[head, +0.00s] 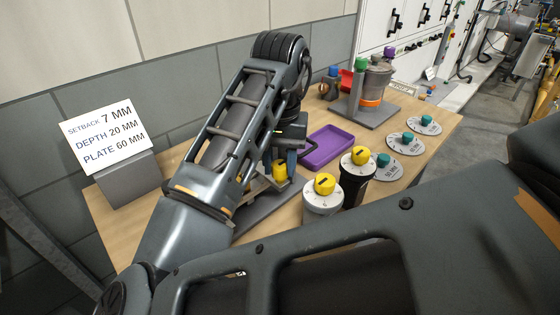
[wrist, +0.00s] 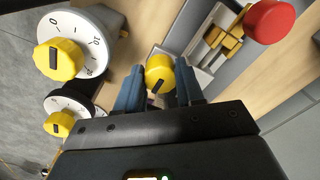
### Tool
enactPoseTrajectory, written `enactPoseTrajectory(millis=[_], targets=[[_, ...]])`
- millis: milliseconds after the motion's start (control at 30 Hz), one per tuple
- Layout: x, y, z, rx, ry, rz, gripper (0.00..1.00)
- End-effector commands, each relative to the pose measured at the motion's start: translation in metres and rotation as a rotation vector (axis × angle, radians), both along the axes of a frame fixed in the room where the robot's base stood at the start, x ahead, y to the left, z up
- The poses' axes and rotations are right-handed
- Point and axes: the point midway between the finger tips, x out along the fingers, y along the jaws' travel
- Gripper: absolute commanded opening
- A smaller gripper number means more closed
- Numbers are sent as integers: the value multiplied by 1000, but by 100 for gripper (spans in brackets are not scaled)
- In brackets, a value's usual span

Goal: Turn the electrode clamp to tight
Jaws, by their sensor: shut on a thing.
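A yellow knob with a dark mark, which looks like the electrode clamp's, sits between my gripper's two blue fingers (wrist: 159,88) in the wrist view (wrist: 159,70). The fingers are shut on its sides. In the head view, the knob (head: 280,170) shows below my gripper (head: 282,160), above a grey fixture (head: 262,211) on the table. My arm hides much of this fixture. Brassy blocks (wrist: 226,44) sit on the fixture beyond the knob in the wrist view. No tight or loose marking is readable.
Two dials with yellow knobs (head: 324,184) (head: 360,155) stand right of the fixture. A purple tray (head: 327,147) lies behind. Teal-knobbed discs (head: 408,143) and a burner stand (head: 371,112) are farther right. A sign (head: 105,135) reads setback 7, depth 20, plate 60 mm.

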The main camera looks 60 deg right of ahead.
Motion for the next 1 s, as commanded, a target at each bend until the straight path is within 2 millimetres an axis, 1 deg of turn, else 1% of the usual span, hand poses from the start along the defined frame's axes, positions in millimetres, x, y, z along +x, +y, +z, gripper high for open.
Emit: enactPoseTrajectory(millis=[467,500,567,600,867,967,1000], targets=[[0,0,0,-1,0,-13,7],[0,0,0,-1,-1,-13,40],[0,0,0,-1,0,-13,46],[0,0,0,-1,0,-13,48],[1,0,2,-1,-1,-13,48],[1,0,12,0,-3,-14,48],[1,0,17,0,-4,-14,48]])
